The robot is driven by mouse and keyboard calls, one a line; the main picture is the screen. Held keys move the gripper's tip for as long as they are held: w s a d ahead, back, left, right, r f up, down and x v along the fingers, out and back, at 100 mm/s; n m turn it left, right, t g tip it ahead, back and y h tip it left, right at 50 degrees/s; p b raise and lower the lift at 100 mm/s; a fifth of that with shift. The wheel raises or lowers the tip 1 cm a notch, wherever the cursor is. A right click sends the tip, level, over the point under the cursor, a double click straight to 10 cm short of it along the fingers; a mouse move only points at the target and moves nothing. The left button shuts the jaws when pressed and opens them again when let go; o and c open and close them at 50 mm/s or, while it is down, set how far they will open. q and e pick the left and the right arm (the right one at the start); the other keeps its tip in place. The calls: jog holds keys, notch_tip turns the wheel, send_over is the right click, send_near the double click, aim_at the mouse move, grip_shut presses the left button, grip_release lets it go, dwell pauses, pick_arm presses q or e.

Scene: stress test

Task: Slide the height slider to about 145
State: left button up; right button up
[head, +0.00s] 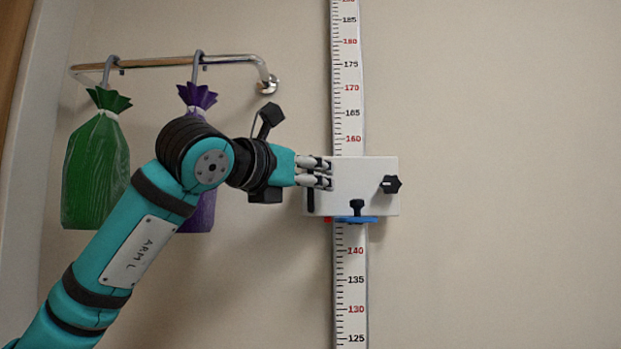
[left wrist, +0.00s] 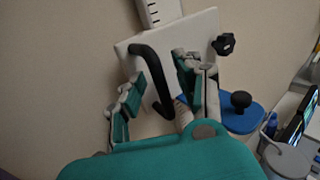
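The height slider (head: 365,180) is a white block on the wall-mounted scale (head: 350,282). It has a black bar handle (head: 310,200) at its left, a black knob at its right, and a blue piece with a black knob below. A small red marker (head: 327,220) at its lower edge lies roughly level with 145–146; that number is covered. My left gripper (head: 314,172) is in front of the slider's left side. In the left wrist view its fingers stand apart, with the handle (left wrist: 150,70) between them and gaps showing. My right gripper is not in view.
A metal rail (head: 170,62) at the left carries a green bag (head: 97,170) and a purple bag (head: 197,100), partly behind my left arm. The wall to the right of the scale is clear. The left wrist view shows blurred equipment at the right edge.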

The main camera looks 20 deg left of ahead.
pick_arm(q)
jog(key=v, duration=1.2)
dwell(0.4)
